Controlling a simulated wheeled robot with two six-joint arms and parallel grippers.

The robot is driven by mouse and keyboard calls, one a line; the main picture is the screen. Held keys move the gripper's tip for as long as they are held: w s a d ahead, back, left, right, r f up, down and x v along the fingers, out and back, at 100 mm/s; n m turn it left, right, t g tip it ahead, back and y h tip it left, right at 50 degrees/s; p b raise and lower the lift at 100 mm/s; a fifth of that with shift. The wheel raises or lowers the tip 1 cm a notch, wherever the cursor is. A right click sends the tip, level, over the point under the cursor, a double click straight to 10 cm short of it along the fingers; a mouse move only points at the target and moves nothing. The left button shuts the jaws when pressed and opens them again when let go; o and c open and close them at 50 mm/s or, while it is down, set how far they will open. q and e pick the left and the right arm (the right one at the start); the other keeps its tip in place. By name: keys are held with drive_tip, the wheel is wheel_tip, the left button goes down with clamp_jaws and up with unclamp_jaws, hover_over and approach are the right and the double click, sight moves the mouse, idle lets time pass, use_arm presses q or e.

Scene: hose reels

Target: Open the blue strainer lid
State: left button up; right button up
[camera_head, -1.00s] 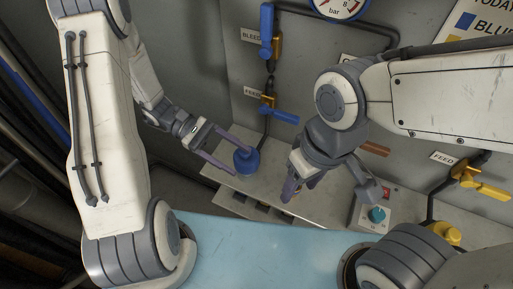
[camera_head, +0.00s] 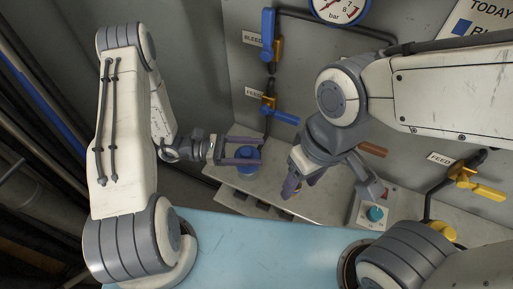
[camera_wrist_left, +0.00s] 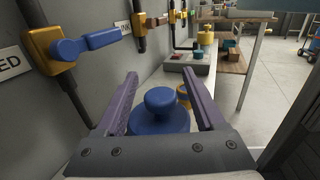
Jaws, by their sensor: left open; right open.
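The blue strainer lid (camera_head: 244,155) sits on the grey bench beside the wall, below the blue-handled valves. In the left wrist view the lid (camera_wrist_left: 160,113) shows a round knob on a wider blue disc. My left gripper (camera_head: 259,151) is open, with one finger on each side of the lid. In the left wrist view the fingers (camera_wrist_left: 160,92) stand apart from the knob on both sides. My right gripper (camera_head: 290,188) hangs over the bench to the right of the lid; its fingers are partly hidden by its wrist.
Above the lid are the blue feed valve handle (camera_head: 285,118) and the blue bleed valve handle (camera_head: 268,27). A control box (camera_head: 373,214) with a teal knob stands to the right. A yellow valve handle (camera_head: 481,188) is at the far right.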

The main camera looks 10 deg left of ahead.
use_arm(q)
drive_tip(key=shift+d, duration=0.6)
clamp_jaws()
idle(1.1)
